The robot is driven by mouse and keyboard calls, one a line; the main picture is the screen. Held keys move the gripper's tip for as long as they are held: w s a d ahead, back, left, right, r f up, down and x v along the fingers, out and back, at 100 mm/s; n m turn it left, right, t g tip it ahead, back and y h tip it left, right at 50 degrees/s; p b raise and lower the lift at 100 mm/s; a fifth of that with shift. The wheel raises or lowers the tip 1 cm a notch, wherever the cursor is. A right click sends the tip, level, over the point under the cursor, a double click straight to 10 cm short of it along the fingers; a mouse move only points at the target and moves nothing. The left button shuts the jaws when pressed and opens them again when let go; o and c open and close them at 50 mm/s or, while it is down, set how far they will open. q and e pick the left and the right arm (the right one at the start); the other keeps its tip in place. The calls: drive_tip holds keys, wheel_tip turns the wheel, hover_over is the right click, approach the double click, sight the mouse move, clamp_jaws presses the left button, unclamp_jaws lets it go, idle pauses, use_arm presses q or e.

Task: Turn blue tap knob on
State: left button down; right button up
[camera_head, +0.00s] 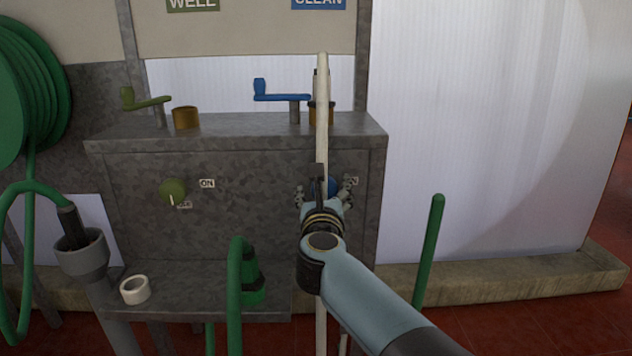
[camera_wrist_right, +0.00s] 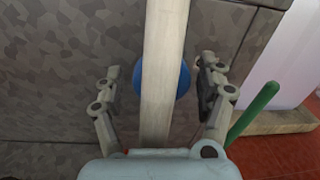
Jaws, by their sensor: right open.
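The blue tap knob (camera_head: 324,186) is on the front of the grey metal cabinet, mostly hidden behind my right gripper and a pale upright pole. In the right wrist view the round blue knob (camera_wrist_right: 181,80) shows on both sides of the pole (camera_wrist_right: 165,60). My right gripper (camera_head: 325,193) is open in front of the knob. In the wrist view its fingers (camera_wrist_right: 160,82) stand on either side of the pole and knob, apart from both as far as I can tell. My left gripper is not in view.
A green knob (camera_head: 172,191) with ON and another label is at the left of the cabinet (camera_head: 250,225). A blue crank (camera_head: 280,96) and a green crank (camera_head: 146,102) stand on top. A white tape roll (camera_head: 135,289) lies on the lower shelf. Green hoses hang nearby.

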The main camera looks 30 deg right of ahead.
drive_tip(key=shift+w+d, duration=0.2)
drive_tip(key=c, duration=1.2)
